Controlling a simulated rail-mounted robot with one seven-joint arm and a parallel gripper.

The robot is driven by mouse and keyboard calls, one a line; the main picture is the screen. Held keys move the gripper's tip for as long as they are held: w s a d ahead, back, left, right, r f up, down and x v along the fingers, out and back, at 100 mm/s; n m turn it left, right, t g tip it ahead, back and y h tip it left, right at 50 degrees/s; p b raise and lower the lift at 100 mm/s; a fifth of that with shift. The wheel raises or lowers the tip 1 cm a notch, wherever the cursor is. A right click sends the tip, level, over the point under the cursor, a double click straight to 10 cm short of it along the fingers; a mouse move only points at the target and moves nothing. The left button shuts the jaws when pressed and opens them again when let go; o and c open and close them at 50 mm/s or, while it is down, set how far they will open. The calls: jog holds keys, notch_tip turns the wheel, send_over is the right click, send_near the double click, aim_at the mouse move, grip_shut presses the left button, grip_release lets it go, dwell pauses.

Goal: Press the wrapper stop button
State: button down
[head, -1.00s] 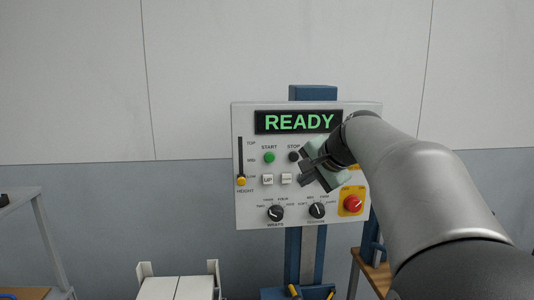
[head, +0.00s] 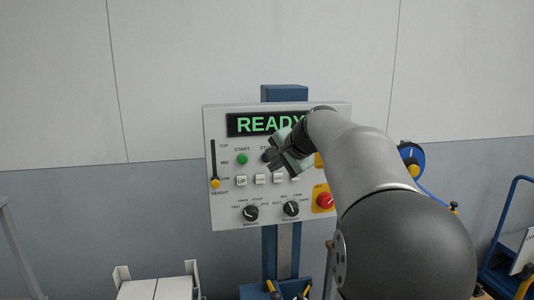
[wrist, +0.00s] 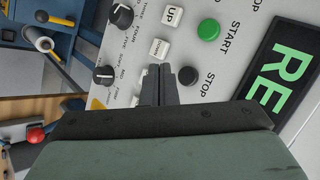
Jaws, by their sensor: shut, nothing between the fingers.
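The wrapper control panel (head: 225,205) stands upright with a green READY display (head: 240,125). The stop button (wrist: 188,76) is a round black button beside the STOP label and below the green start button (wrist: 208,29) in the wrist view. In the head view my gripper mostly covers the stop button. My gripper (head: 268,162) is shut and empty in front of the panel. In the wrist view its fingertips (wrist: 160,72) appear just left of the stop button, toward the row of white buttons. I cannot tell whether they touch the panel.
White buttons (head: 242,181) sit below the start button (head: 242,159). Two black knobs (head: 251,213), a red emergency button (head: 324,201) and a yellow height slider (head: 215,183) are also on the panel. A blue cart (head: 505,245) stands at the right.

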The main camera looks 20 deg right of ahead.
aim_at(266, 162)
jog(key=shift+w+d+p, duration=0.2)
jog(key=shift+w+p, duration=0.2)
jog(key=shift+w, duration=0.5)
jog(key=shift+w+d+p, duration=0.2)
jog(key=shift+w+p, duration=0.2)
jog(key=shift+w, duration=0.5)
jog(key=shift+w, duration=0.1)
dwell(0.6)
jog(key=shift+w+d, duration=0.1)
jog(key=shift+w, duration=0.2)
jog(key=shift+w+d+p, duration=0.1)
jog(key=shift+w+p, duration=0.4)
jog(key=shift+p, duration=0.15)
dwell(0.5)
jog(key=shift+s, duration=0.1)
jog(key=shift+s+a+b, duration=0.2)
jog(key=shift+s+b, duration=0.5)
jog(key=shift+s, duration=0.1)
jog(key=shift+s+a+b, duration=0.2)
jog(key=shift+s+b, duration=0.3)
jog(key=shift+s, duration=0.3)
jog(key=shift+s+a+b, duration=0.15)
jog(key=shift+s+b, duration=0.35)
jog(key=shift+s, duration=0.35)
jog(key=shift+s+a+b, duration=0.2)
jog(key=shift+s+b, duration=0.3)
jog(key=shift+s, duration=0.3)
